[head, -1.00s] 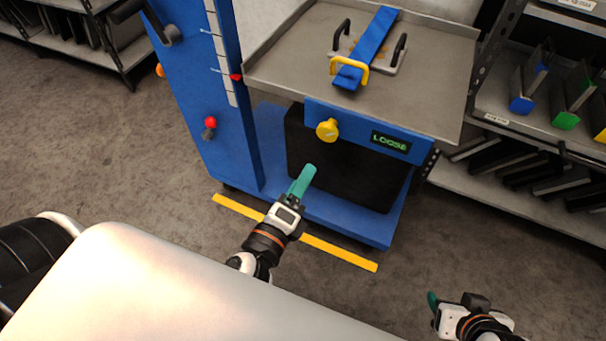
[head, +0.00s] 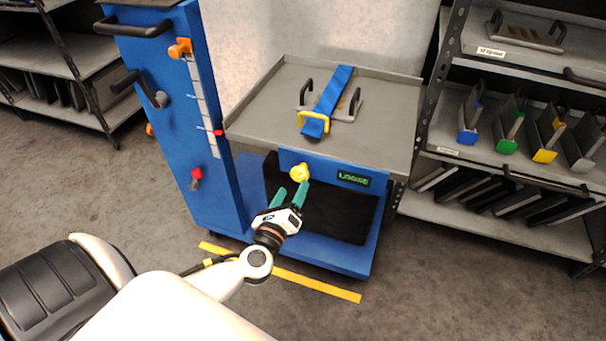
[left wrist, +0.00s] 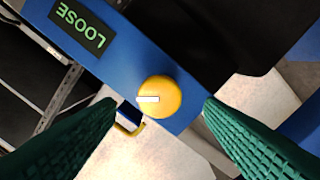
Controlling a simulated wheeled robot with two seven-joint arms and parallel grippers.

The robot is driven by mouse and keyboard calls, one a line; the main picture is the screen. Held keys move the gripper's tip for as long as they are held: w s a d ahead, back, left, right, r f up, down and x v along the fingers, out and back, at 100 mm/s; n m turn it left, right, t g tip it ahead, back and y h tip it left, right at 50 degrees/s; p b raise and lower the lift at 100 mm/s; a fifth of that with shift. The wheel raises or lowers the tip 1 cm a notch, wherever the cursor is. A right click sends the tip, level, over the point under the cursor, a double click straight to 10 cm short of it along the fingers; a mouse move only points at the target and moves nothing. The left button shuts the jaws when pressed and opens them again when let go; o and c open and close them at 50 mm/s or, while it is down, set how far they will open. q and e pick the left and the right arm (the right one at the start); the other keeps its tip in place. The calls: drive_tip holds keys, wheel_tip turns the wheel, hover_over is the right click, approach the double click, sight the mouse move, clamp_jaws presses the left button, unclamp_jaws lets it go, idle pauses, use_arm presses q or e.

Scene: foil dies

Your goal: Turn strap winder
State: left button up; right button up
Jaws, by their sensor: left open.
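The strap winder is a yellow knob (head: 300,173) on the blue front panel of the cart. In the left wrist view the yellow knob (left wrist: 159,97) has a white pointer mark and sits between the two fingers, some way beyond their tips. A display (head: 353,179) beside it reads LOOSE; it shows upside down in the left wrist view (left wrist: 82,26). My left gripper (head: 291,188) is open and empty, just below and in front of the knob, with green fingers. A blue strap (head: 328,98) runs over a plate with black handles on the grey tray. My right gripper is not in view.
The grey tray top (head: 270,100) has raised edges. A tall blue column (head: 165,120) with levers and a scale stands left of it. A shelf rack (head: 470,175) with coloured holders stands at right. A yellow floor line (head: 320,286) lies in front.

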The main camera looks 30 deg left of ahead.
sight(299, 177)
use_arm(q)
drive_tip(key=x, duration=0.6)
drive_tip(key=shift+w, duration=0.35)
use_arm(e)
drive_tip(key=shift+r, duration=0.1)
use_arm(q)
drive_tip(key=c, duration=0.9)
drive_tip(key=n+b, duration=0.3)
drive_tip(key=n, duration=0.2)
drive_tip(key=shift+n, duration=0.3)
drive_tip(key=shift+n+b, duration=0.45)
drive_tip(key=shift+n, duration=0.35)
drive_tip(key=shift+r+n, duration=0.1)
drive_tip(key=shift+n, duration=1.1)
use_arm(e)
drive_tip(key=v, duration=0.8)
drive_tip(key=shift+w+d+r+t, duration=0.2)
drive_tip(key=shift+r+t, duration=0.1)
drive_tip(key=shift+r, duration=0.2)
use_arm(q)
drive_tip(key=shift+n, duration=0.3)
